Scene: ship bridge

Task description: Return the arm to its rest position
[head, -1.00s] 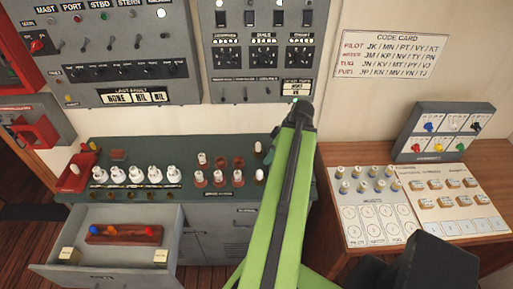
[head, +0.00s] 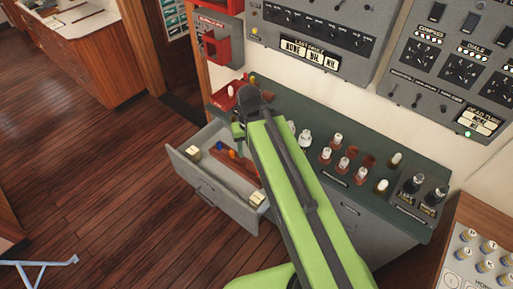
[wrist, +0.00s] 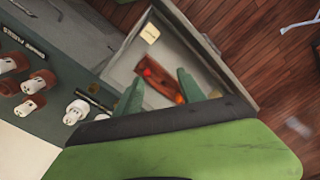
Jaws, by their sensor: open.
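My green arm (head: 290,185) reaches from the bottom of the head view up and left, its dark wrist over the left end of the console. My gripper (wrist: 158,78) shows in the wrist view as two green fingers, apart, with nothing held between them. Beyond the fingers is the open drawer (head: 215,188), which also shows in the wrist view (wrist: 214,40). In it lies a red-brown block (wrist: 160,82) with coloured pieces. The height of the fingers above the drawer is hard to tell. In the head view the arm hides part of the drawer and console.
The green-grey console top (head: 385,215) carries several white and brown plugs. A wall panel (head: 320,35) with switches stands behind it. A red box (head: 222,45) hangs to the left. Wooden floor (head: 110,175) lies open at left, with a light-blue frame (head: 45,262) low on it.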

